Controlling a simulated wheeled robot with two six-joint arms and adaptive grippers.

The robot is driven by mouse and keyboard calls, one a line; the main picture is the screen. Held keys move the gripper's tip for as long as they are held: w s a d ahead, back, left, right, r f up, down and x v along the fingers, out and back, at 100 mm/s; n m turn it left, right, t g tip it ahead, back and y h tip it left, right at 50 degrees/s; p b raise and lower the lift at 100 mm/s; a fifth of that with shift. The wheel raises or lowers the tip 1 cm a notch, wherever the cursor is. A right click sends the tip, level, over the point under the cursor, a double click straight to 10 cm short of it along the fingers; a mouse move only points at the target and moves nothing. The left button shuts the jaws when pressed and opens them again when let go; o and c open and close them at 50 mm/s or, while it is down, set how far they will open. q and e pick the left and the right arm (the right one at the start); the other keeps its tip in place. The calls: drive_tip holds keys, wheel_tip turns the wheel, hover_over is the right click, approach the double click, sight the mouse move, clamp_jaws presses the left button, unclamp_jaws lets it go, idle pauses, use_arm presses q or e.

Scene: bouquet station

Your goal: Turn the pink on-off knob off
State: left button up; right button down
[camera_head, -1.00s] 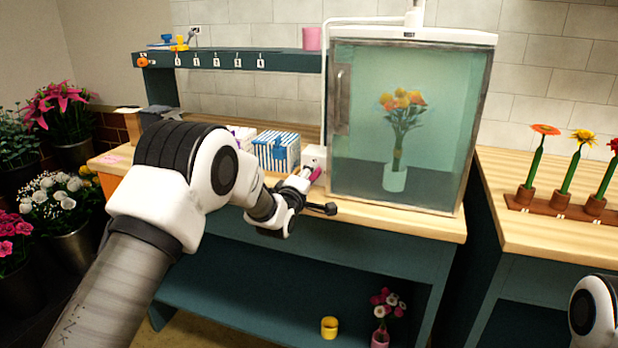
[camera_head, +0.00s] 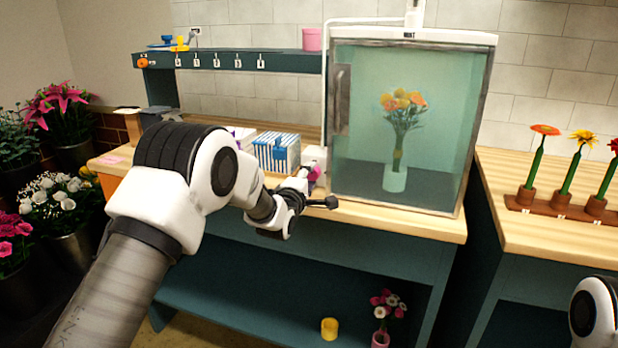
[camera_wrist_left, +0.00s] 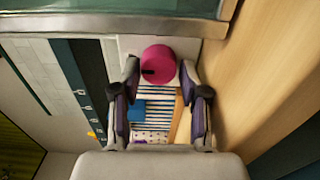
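The pink on-off knob (camera_wrist_left: 158,64) is round with a small dark mark on its face. It sits on a white box (camera_head: 315,154) beside the glass-fronted cabinet. In the head view the pink knob (camera_head: 314,173) is partly hidden by my left gripper (camera_head: 316,188). In the left wrist view my left gripper (camera_wrist_left: 160,67) is open, its two fingers spread on either side of the knob. Gaps show between the fingertips and the knob, so it is not gripped. My right gripper is out of the picture; only part of my right arm shows at the lower right.
The glass cabinet (camera_head: 345,185) with a vase of orange flowers inside stands right of the knob. A blue-and-white striped box (camera_head: 272,152) is to the left on the wooden bench (camera_head: 405,222). A rack of flowers (camera_head: 565,214) is on the right table.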

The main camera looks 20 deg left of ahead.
use_arm(q)
drive_tip(key=s, duration=1.2)
drive_tip(key=shift+a, duration=0.2)
